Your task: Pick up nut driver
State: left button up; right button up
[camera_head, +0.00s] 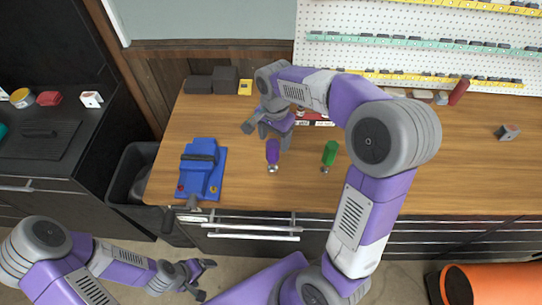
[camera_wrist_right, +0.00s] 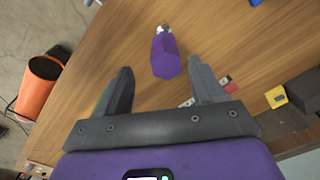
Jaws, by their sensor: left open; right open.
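Two short-handled tools lie on the wooden bench: one with a purple handle (camera_head: 273,152) and metal tip, one with a green handle (camera_head: 330,153). I cannot tell from their tips which is the nut driver. My right gripper (camera_head: 268,137) is open just behind the purple tool. In the right wrist view the purple tool (camera_wrist_right: 165,57) lies ahead of the gap between the open fingers (camera_wrist_right: 160,75), apart from both. A bit of green shows behind the left finger there. My left gripper (camera_head: 204,279) is open and empty, low in front of the bench.
A blue vise (camera_head: 202,170) stands at the bench's left front corner. Dark blocks (camera_head: 212,80) and a yellow box (camera_head: 245,88) are at the back left. A black bin (camera_head: 128,170) stands left of the bench. An orange bin (camera_head: 490,286) stands at lower right. The right bench is mostly clear.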

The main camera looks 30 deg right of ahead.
aim_at(272, 152)
jog(key=f, duration=0.7)
jog(key=shift+w+a+f, duration=0.15)
jog(key=shift+w+f, duration=0.15)
jog(key=shift+w, duration=0.1)
grip_shut()
